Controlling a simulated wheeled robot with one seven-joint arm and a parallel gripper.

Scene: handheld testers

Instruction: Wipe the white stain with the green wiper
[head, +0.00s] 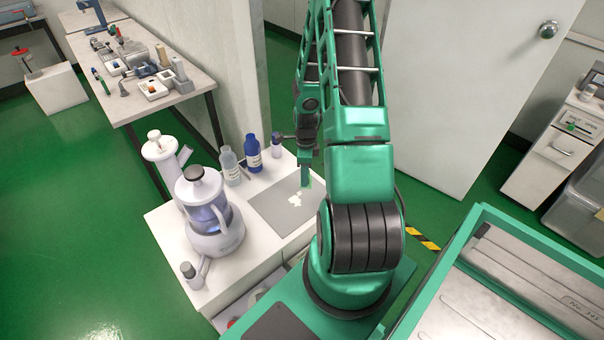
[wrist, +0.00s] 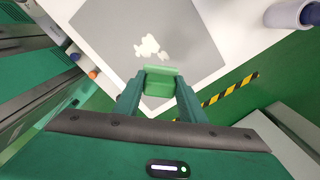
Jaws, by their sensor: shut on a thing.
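The white stain (wrist: 148,46) is a few irregular patches on a grey mat (wrist: 196,35) on the white cabinet top. My gripper (wrist: 160,88) is shut on the green wiper (wrist: 161,78), a small light green block between the fingertips. In the wrist view the wiper is just below the stain and apart from it in the picture. In the head view my gripper (head: 307,180) is above the mat's right part. Whether the wiper touches the mat I cannot tell.
A white blender-like device (head: 212,215), a clear bottle (head: 230,165) and a blue bottle (head: 253,153) stand on the cabinet top left of and behind the mat. A small purple-and-white container (head: 277,147) stands near its back edge. A grey wall panel (head: 228,80) rises behind.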

